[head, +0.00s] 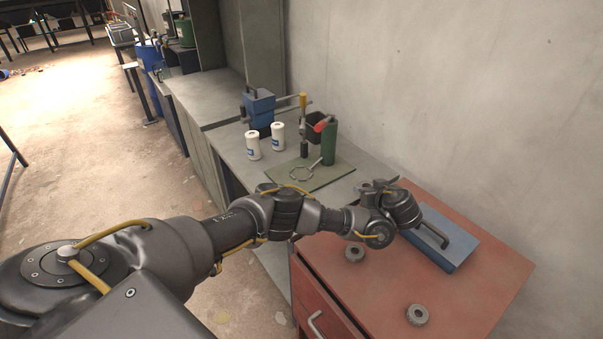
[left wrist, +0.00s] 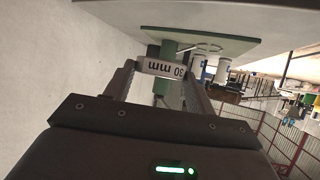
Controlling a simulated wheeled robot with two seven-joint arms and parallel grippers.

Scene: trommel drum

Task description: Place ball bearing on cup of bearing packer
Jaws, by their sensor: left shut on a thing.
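My left gripper (head: 377,186) is above the back edge of the red cabinet, right of the green base plate (head: 338,183). In the left wrist view its fingers (left wrist: 160,72) are shut on a pale ring-like piece with "mm" lettering (left wrist: 160,68), apparently the ball bearing. The piece is hard to make out in the head view. My right gripper is out of view.
Two loose bearings (head: 355,253) (head: 417,314) lie on the red cabinet top (head: 480,275). A blue box with a dark handle (head: 452,251) lies there too. Two white canisters (head: 253,145) (head: 278,136) and a blue device (head: 258,106) stand on the grey bench. A wall bounds the right.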

